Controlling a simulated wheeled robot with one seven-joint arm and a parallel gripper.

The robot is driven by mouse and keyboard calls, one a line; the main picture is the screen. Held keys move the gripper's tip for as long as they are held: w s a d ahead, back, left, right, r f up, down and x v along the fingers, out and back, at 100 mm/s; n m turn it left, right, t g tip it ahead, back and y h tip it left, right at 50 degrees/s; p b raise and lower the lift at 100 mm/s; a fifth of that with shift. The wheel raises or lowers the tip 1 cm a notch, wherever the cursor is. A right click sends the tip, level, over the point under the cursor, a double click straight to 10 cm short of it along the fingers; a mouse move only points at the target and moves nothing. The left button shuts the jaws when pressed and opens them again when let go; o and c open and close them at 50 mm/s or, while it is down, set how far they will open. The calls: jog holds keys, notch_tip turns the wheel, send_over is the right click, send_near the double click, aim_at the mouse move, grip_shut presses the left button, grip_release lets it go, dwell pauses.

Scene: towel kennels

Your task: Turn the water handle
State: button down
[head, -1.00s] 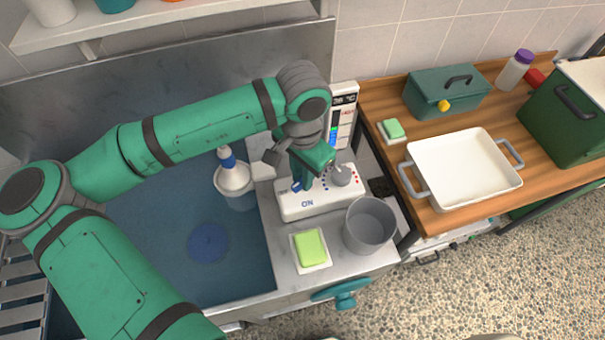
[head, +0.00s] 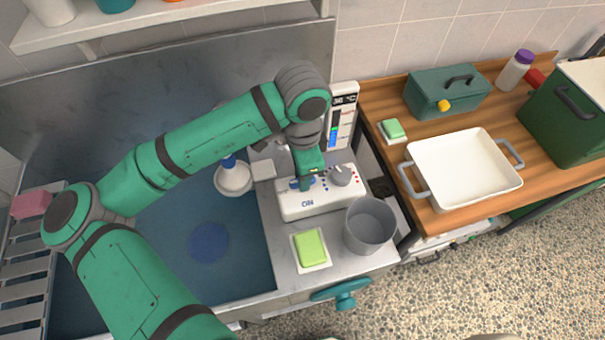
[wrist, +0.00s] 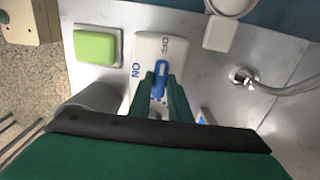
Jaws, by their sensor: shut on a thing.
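The water handle is a small blue lever (wrist: 160,80) on a white control box (head: 322,204) marked ON and OFF. In the wrist view its outer end points up the picture, between the ON mark on the left and the OFF mark at upper right. My gripper (wrist: 163,84) is shut on this lever, with one green finger on each side of it. In the head view my gripper (head: 306,186) comes down on the box from above and hides much of the lever and the OFF mark. A grey round knob (head: 342,175) sits right of it.
A grey cup (head: 370,225) and a green sponge (head: 311,248) stand close in front of the box. A blue-floored basin (head: 165,262) lies to the left, with a showerhead (head: 233,179) at its edge. A temperature panel (head: 341,118) stands behind.

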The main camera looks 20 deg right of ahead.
dwell(0.4)
jog(key=c, duration=1.6)
grip_release()
jog(key=shift+c, duration=0.2)
jog(key=shift+r, duration=0.1)
notch_tip(320, 180, up, 11)
jog(key=shift+f, duration=0.2)
